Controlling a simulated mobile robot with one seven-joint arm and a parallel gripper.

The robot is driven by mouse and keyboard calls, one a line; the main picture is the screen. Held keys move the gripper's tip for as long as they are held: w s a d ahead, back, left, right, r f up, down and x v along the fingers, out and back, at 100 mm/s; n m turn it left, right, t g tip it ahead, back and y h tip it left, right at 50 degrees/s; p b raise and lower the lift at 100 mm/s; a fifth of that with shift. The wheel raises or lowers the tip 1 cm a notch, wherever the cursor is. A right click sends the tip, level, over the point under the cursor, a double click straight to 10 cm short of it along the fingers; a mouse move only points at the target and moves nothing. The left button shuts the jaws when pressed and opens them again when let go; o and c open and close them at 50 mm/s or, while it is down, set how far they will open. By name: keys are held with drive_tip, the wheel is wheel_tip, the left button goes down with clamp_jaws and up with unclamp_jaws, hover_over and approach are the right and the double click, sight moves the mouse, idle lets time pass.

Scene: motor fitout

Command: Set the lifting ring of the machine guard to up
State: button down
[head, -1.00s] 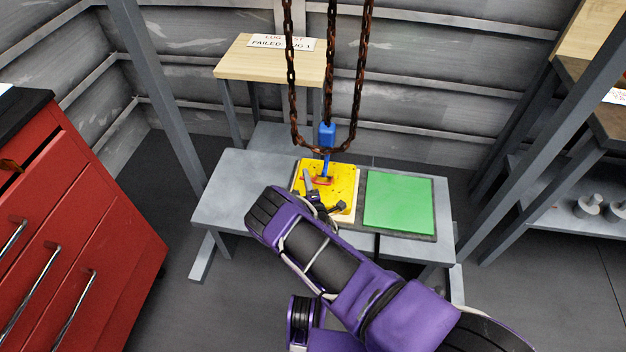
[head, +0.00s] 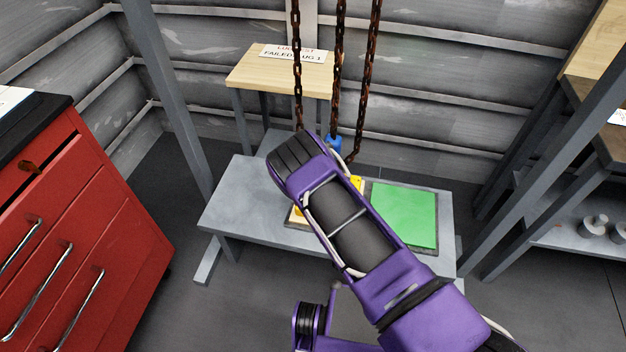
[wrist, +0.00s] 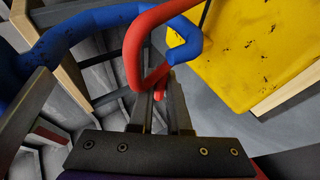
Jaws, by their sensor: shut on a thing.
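The machine guard is a yellow plate, mostly hidden behind my arm in the head view; a corner of the guard (head: 357,184) shows. It fills the upper right of the wrist view (wrist: 255,50). The lifting ring (wrist: 133,55) is a red bent bar in the wrist view. My gripper (wrist: 162,85) is shut on the ring, its fingers at the bar's lower part. A blue hook (wrist: 85,22) curves close beside or through the ring; I cannot tell which. Its blue top (head: 334,142) shows under the chains. The ring's exact tilt is unclear.
The grey bench (head: 235,195) carries the guard and a green mat (head: 404,215) to its right. Rusty chains (head: 338,65) hang over the bench near my arm. A red drawer cabinet (head: 85,225) stands left, and grey posts flank the bench.

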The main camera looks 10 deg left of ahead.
drive_tip(key=shift+w+r+g, duration=0.15)
drive_tip(key=shift+w+g, duration=0.2)
drive_tip(key=shift+g, duration=0.05)
idle(0.4)
drive_tip(key=c, duration=0.9)
unclamp_jaws()
drive_tip(key=p+v, duration=0.2)
drive_tip(key=v, duration=1.5)
drive_tip(key=shift+r+p, duration=0.3)
